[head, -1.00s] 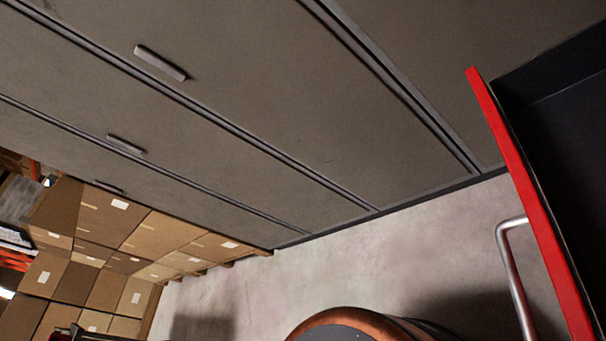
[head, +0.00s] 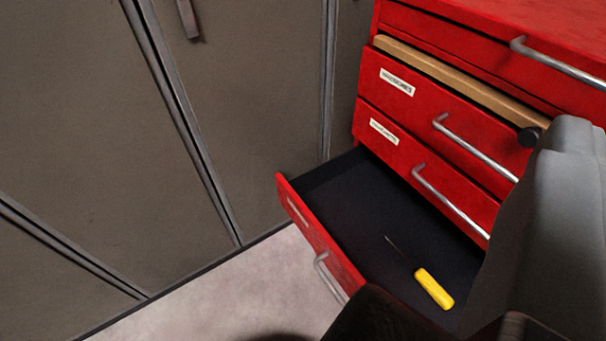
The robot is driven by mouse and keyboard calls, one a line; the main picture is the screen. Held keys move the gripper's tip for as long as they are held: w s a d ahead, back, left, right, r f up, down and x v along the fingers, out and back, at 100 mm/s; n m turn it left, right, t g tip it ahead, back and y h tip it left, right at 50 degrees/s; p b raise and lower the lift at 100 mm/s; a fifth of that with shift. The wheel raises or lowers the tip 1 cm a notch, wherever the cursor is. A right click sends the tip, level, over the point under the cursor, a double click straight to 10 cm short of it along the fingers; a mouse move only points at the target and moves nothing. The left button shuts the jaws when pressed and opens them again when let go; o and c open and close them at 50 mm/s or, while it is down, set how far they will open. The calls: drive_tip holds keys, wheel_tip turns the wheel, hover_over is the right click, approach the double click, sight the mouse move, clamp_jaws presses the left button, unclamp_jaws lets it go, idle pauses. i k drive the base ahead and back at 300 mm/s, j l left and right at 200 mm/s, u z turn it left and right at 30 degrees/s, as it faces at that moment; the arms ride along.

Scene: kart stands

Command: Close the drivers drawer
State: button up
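An open red drawer (head: 318,238) with a black inside pulls out from the red tool cabinet, below two shut labelled drawers. A screwdriver with a yellow handle (head: 434,289) lies in it, its thin shaft pointing up-left, so this looks like the drivers drawer. Its front carries a pale label, too small to read, and a silver bar handle (head: 327,275). Grey and dark parts of my arm cover the right side and bottom of the view and hide the near end of the drawer. No gripper fingertips show.
Two shut red drawers with pale labels and handles (head: 450,205) (head: 478,148) sit above the open one. A wooden board (head: 455,77) shows above them. Grey locker doors (head: 235,100) stand to the left. Bare pale floor (head: 235,290) lies before the lockers and beside the drawer front.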

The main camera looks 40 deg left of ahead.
sight(346, 206)
drive_tip(key=k+u, duration=0.4)
drive_tip(key=k, duration=0.45)
